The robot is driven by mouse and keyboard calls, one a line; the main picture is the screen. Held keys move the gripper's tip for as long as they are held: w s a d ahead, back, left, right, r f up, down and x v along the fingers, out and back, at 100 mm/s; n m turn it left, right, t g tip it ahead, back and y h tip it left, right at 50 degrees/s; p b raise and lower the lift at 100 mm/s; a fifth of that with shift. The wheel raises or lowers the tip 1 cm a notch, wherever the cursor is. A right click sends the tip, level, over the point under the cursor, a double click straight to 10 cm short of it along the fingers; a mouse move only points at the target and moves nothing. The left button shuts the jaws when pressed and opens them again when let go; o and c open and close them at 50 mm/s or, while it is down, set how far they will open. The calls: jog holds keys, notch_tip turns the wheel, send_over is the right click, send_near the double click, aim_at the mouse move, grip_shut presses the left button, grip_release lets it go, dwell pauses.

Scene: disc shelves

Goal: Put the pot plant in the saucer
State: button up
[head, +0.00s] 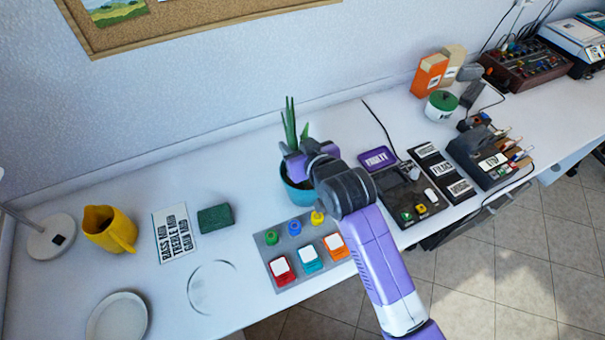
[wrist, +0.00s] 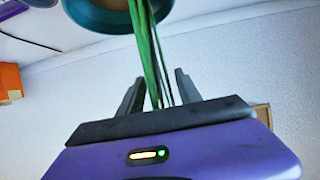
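The pot plant, a teal pot (head: 298,195) with tall green leaves, stands upright on the white desk behind the button panel. My gripper (head: 296,158) is at its leaves, above the pot, and partly hides it. In the wrist view the leaves (wrist: 148,50) run between the two fingers of my gripper (wrist: 158,90). The fingers are spread, with gaps beside the leaves. The teal pot (wrist: 115,12) shows at the top edge there. A round pale dish (head: 118,318), which looks like the saucer, lies at the desk's front left. It is empty.
A faint clear ring (head: 212,288) lies right of the dish. A yellow jug (head: 110,230), a lamp base (head: 50,238), a label card (head: 175,233) and a green sponge (head: 215,218) stand left of the plant. The button panel (head: 305,250) and black devices (head: 412,190) flank my arm.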

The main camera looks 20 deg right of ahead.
grip_shut()
dwell(1.1)
jog(key=shift+r, duration=0.25)
